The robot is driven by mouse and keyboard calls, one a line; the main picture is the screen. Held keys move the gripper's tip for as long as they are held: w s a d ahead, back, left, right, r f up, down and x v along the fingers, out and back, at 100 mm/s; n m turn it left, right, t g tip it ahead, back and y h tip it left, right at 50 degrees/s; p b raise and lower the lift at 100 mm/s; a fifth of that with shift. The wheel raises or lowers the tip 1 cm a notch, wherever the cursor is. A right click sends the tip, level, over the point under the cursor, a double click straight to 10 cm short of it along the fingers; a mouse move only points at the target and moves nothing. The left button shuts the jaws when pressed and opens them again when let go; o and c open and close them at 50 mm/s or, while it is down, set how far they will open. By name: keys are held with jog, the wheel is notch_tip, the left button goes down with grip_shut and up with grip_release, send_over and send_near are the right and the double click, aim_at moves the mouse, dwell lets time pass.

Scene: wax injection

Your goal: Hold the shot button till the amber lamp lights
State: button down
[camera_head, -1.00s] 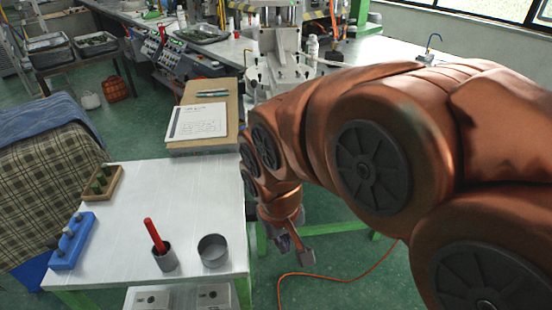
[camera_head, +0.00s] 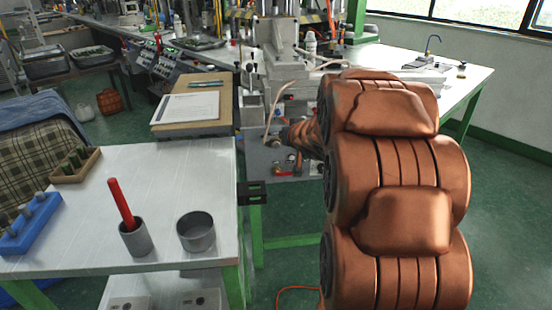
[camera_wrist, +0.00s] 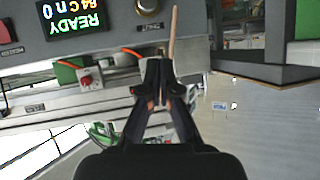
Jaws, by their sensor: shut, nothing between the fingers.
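The wax injection machine (camera_head: 284,60) stands beyond the white table in the head view. My arm reaches to its front, and my gripper is too small and dark there to make out. In the wrist view, which looks upside down, my gripper (camera_wrist: 158,68) is shut and empty, its tips just short of the grey panel (camera_wrist: 110,28). The panel has a lit display (camera_wrist: 70,14) reading READY in green with amber figures below. I cannot tell which control is the shot button, nor see a lit amber lamp.
A thin tan rod or hose (camera_wrist: 173,32) runs close by the fingertips.

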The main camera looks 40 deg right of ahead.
aim_at(276, 146)
notch_tip(276, 146, down, 11)
jog(key=t+y+b, duration=0.3)
jog(key=y+b, duration=0.5)
jog(key=shift+s+a+n+y, duration=0.3)
jog(key=shift+s+a+n, duration=0.05)
jog(key=shift+a+n, duration=0.05)
jog(key=shift+w+d+p, duration=0.3)
jog(key=shift+w+d, duration=0.35)
jog(key=shift+w, duration=0.65)
jog(key=shift+w+d+p, duration=0.35)
jog(key=shift+w+d, duration=0.35)
jog(key=shift+w, duration=0.65)
jog(key=shift+w+d+p, duration=0.3)
jog(key=shift+w+d, duration=0.35)
jog(key=shift+w, duration=0.65)
jog(key=shift+w+d+r+p, duration=0.1)
jog(key=shift+w+p, duration=0.1)
jog(key=shift+p, duration=0.5)
jog(key=shift+w+d+p, duration=0.1)
jog(key=shift+w+p, duration=0.05)
jog(key=shift+p, duration=0.2)
